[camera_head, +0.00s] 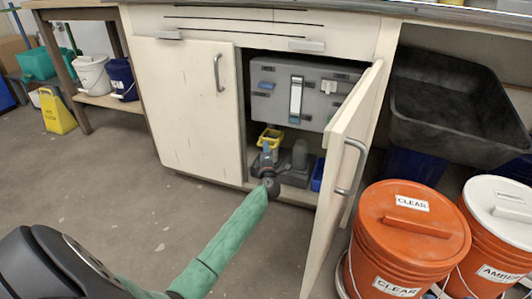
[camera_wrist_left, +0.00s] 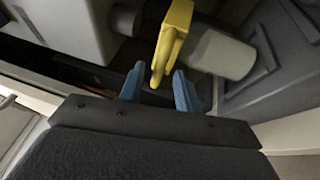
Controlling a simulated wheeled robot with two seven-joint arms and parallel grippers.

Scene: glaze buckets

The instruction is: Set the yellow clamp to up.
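The yellow clamp (camera_head: 270,137) sits low inside the open cabinet, under the grey box. In the left wrist view the clamp (camera_wrist_left: 172,40) is a yellow loop beside a pale grey cylinder (camera_wrist_left: 218,52), its near end pointing toward my gripper. My left gripper (camera_head: 267,150) reaches into the cabinet opening just in front of the clamp. In the wrist view its two blue fingers (camera_wrist_left: 158,84) are apart, with the near end of the clamp between them and a gap visible on both sides. Whether they touch the clamp cannot be told. My right gripper is not in view.
The grey box (camera_head: 305,92) hangs above the clamp. The open cabinet door (camera_head: 341,170) stands to the right of my left arm, and the closed door (camera_head: 187,110) is to the left. Orange buckets (camera_head: 405,235) stand at the right.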

